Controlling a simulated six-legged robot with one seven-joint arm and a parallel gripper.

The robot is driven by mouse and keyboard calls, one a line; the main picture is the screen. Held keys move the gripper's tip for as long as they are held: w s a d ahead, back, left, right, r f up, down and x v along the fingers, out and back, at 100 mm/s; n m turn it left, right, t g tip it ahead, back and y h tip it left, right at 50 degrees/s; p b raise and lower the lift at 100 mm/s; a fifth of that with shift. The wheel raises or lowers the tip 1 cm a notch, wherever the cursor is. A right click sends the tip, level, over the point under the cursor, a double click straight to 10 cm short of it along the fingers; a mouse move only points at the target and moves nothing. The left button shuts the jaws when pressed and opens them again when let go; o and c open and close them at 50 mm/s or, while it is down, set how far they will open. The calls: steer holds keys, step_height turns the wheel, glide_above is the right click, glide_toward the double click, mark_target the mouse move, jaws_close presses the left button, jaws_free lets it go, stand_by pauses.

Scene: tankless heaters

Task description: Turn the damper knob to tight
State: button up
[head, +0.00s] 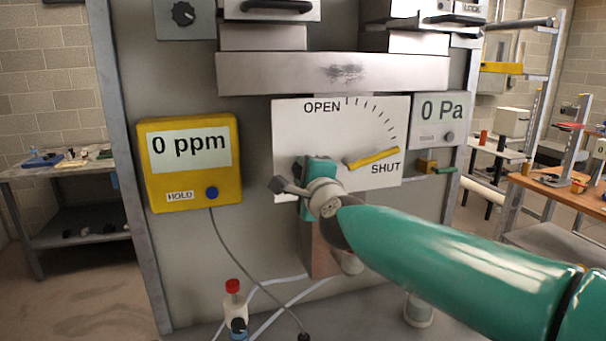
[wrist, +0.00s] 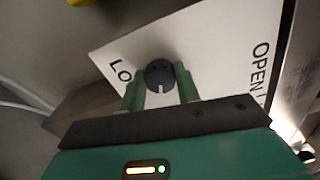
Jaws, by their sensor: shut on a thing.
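A white damper plate (head: 300,120) carries the words OPEN and SHUT and an arc of tick marks. A yellow pointer (head: 372,158) on it lies just above the word SHUT, tilted slightly up to the right. My gripper (head: 316,175) is in front of the plate's lower left part and hides the knob in the head view. In the wrist view, the round dark damper knob (wrist: 159,76) with a pale notch sits between the two green fingers of my gripper (wrist: 160,88), which is shut on it. Letters "LO" show beside the knob; the rest of that word is hidden.
A yellow meter (head: 190,160) reading 0 ppm hangs left of the plate, its cable running down. A red-capped bottle (head: 235,305) stands below.

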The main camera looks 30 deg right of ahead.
stand_by(0.4)
steer(key=o, duration=0.9)
steer(key=shift+s, duration=0.1)
steer(key=shift+o, duration=0.3)
steer(key=v, duration=1.3)
steer(key=shift+s+a, duration=0.15)
steer(key=shift+s, duration=0.15)
